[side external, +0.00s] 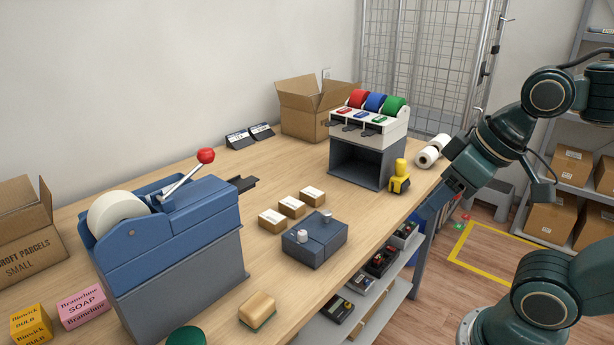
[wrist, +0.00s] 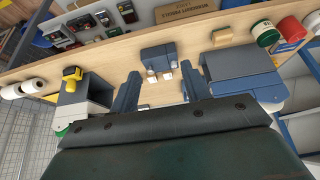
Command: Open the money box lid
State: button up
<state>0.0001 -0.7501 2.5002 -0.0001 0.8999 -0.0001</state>
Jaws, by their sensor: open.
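The money box appears to be the small dark blue-grey box (side external: 315,242) near the counter's front edge, with a seam across its top and two pale knobs on it. Its top looks flat and closed. It also shows in the wrist view (wrist: 157,57), ahead of my fingertips and roughly between their lines. My gripper (wrist: 160,80) is open with nothing between its fingers. In the side view my arm is at the right, its end by the counter's right edge, well apart from the box; its fingertips are hard to make out there.
Three small cartons (side external: 292,206) sit just behind the box. A yellow-handled stamp (side external: 400,177) and a three-roll dispenser (side external: 368,150) stand to the right. A large blue tape machine (side external: 170,250) with a red-knobbed lever stands left. A sponge (side external: 257,309) lies in front.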

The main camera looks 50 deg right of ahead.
jog(key=m+g, duration=0.6)
jog(key=m, duration=0.3)
send_over(327, 212)
notch_tip(327, 212, down, 3)
jog(key=shift+f, duration=0.1)
notch_tip(327, 212, down, 14)
jog(key=shift+r, duration=0.15)
dwell(0.4)
